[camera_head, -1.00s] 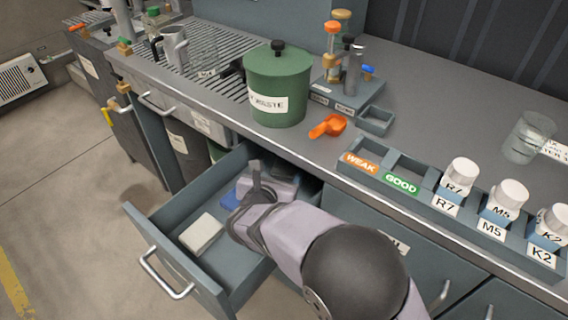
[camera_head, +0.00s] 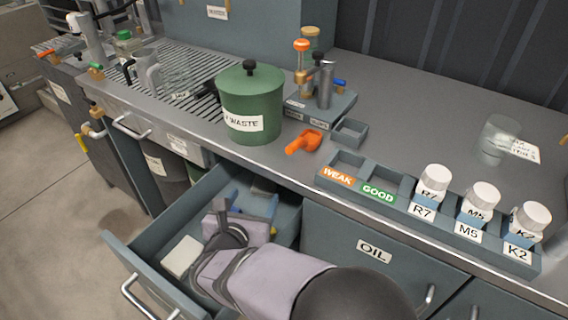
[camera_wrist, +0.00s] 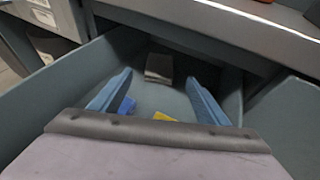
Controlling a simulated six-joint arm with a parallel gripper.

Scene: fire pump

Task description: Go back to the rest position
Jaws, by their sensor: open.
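My gripper (camera_wrist: 158,100) is over the open drawer (camera_head: 150,232), reaching in from the front right. In the wrist view its two blue fingers stand wide apart with nothing held between them. A blue item (camera_wrist: 127,106) and a yellow item (camera_wrist: 165,117) lie on the drawer floor near the fingers. A grey block (camera_wrist: 158,68) lies farther back in the drawer. In the head view a pale block (camera_head: 183,257) lies at the drawer's left front. My wrist hides part of the drawer.
The closed OIL drawer (camera_head: 375,250) is to the right. The counter edge overhangs the open drawer's back.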

